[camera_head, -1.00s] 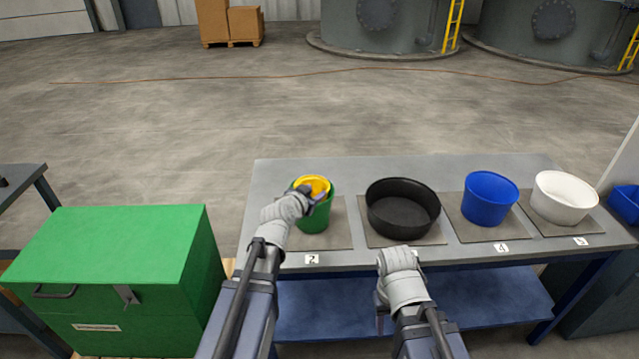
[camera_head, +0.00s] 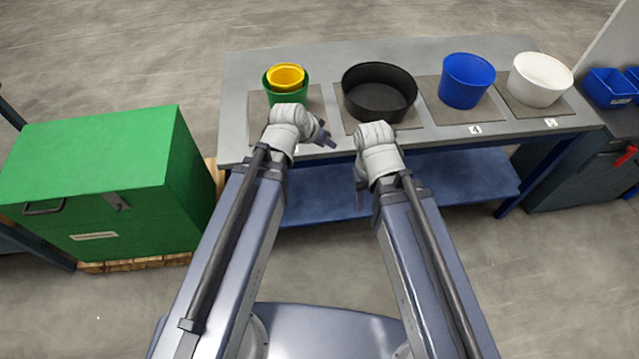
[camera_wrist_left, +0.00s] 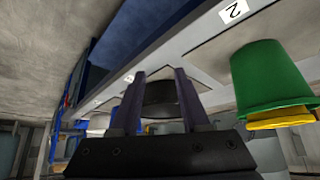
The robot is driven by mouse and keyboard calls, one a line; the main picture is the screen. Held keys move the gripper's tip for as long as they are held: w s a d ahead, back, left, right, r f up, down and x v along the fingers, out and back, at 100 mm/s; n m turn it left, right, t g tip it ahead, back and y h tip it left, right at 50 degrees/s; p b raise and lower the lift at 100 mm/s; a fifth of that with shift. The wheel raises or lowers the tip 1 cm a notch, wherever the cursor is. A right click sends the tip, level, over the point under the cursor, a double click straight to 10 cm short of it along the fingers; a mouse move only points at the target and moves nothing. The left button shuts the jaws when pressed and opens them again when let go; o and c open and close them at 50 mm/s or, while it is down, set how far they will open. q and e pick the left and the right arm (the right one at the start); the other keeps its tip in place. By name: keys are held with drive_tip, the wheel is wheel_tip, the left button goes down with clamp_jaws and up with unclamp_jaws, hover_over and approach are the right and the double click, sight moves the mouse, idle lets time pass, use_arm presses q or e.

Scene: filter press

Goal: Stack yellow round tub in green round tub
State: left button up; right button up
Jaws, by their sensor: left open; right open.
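The yellow round tub (camera_head: 286,77) sits inside the green round tub (camera_head: 287,96) at the left of the table, its rim a little above the green rim. In the left wrist view, which is turned over, the yellow tub (camera_wrist_left: 280,119) sticks out past the rim of the green tub (camera_wrist_left: 270,78). My left gripper (camera_head: 324,135) is open and empty, apart from both tubs, near the table's front edge. Its two fingers (camera_wrist_left: 160,80) show spread in the left wrist view. My right gripper (camera_head: 361,196) hangs in front of the table, apart from every tub.
A black round tub (camera_head: 379,104), a blue tub (camera_head: 467,82) and a white tub (camera_head: 540,80) stand on mats to the right on the grey table (camera_head: 240,120). A green chest (camera_head: 95,160) stands left of the table. The table's back strip is clear.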

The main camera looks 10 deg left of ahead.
use_arm(q)
drive_tip(key=s+f+g+y, duration=0.2)
drive_tip(key=s+g, duration=0.1)
drive_tip(key=s, duration=0.4)
drive_tip(key=s+d+f+n+g+y, duration=0.1)
drive_tip(key=s+g+y, duration=0.1)
drive_tip(key=s, duration=0.5)
drive_tip(key=shift+s+d+f+g, duration=0.2)
drive_tip(key=shift+f+g, duration=0.15)
drive_tip(key=shift+g, duration=0.35)
